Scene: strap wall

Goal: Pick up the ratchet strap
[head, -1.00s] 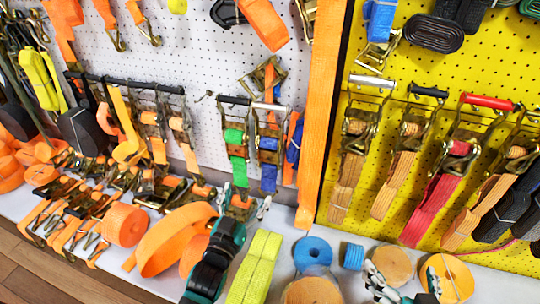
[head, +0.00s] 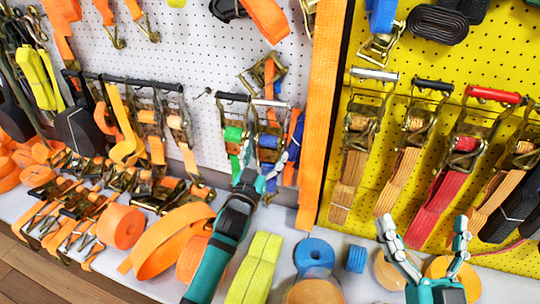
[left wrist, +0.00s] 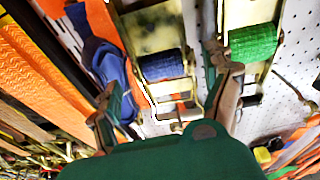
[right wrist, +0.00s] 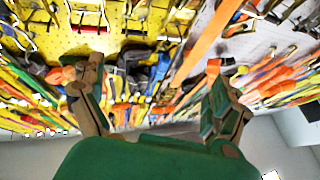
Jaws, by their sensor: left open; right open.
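Several ratchet straps hang on the pegboard walls, and I cannot tell which one the task means. A ratchet strap with a blue webbing roll (head: 268,141) hangs on the white board, beside one with green webbing (head: 233,134). My left gripper (head: 263,168) is open just in front of the blue one and partly hides its lower end. In the left wrist view the blue roll (left wrist: 162,66) shows between the open fingers, with the green roll (left wrist: 253,42) beyond one finger. My right gripper (head: 425,237) is open and empty, low in front of the yellow board.
A wide orange strap (head: 322,110) hangs beside the blue one. Ratchet straps with tan and red webbing (head: 437,205) hang on the yellow board. Orange rolls (head: 122,226), a yellow-green strap (head: 255,268) and a blue roll (head: 313,254) sit on the white shelf.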

